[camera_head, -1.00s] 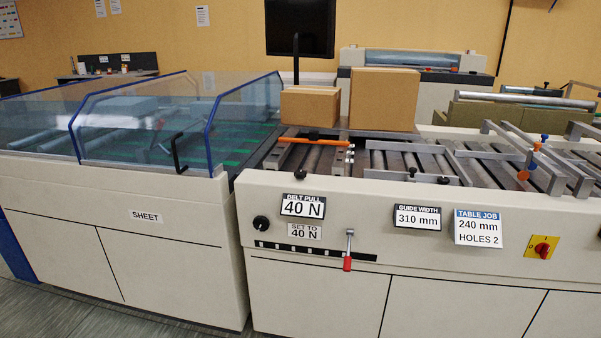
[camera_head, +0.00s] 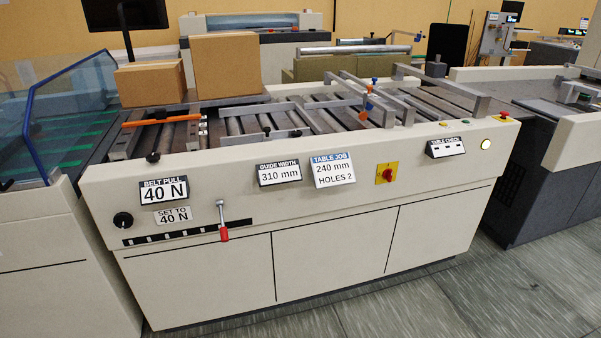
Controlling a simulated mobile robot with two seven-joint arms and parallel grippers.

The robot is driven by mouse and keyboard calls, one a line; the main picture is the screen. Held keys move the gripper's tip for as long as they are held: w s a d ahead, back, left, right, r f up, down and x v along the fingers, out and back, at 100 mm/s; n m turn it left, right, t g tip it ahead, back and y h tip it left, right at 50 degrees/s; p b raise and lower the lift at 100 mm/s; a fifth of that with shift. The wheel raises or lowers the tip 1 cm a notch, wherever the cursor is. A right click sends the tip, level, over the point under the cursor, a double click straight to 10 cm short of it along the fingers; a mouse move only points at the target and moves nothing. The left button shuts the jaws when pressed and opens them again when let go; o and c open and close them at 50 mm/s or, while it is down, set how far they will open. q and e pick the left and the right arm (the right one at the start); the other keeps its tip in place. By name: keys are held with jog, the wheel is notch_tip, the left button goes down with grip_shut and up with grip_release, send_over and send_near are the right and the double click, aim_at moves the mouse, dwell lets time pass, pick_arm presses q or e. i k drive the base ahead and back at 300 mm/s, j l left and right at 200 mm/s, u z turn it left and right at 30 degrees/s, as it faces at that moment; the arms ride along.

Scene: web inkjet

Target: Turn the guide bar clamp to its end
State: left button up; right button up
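The roller table (camera_head: 330,165) stands ahead, with side guide bars across its rollers. A lever with a red grip (camera_head: 224,234) hangs on the front panel. I cannot tell which of these is the guide bar clamp. A sign reads "GUIDE WIDTH 310 mm" (camera_head: 279,173), and another reads "TABLE JOB 240 mm HOLES 2" (camera_head: 333,171). Neither gripper is in view.
Two cardboard boxes (camera_head: 226,66) (camera_head: 150,83) stand at the table's back left. A red switch on a yellow plate (camera_head: 386,173) is on the front. A clear-hooded machine (camera_head: 65,115) is left, another machine (camera_head: 560,140) right. The floor (camera_head: 440,300) in front is clear.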

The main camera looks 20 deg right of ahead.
aim_at(152, 158)
jog(key=i+j, duration=0.75)
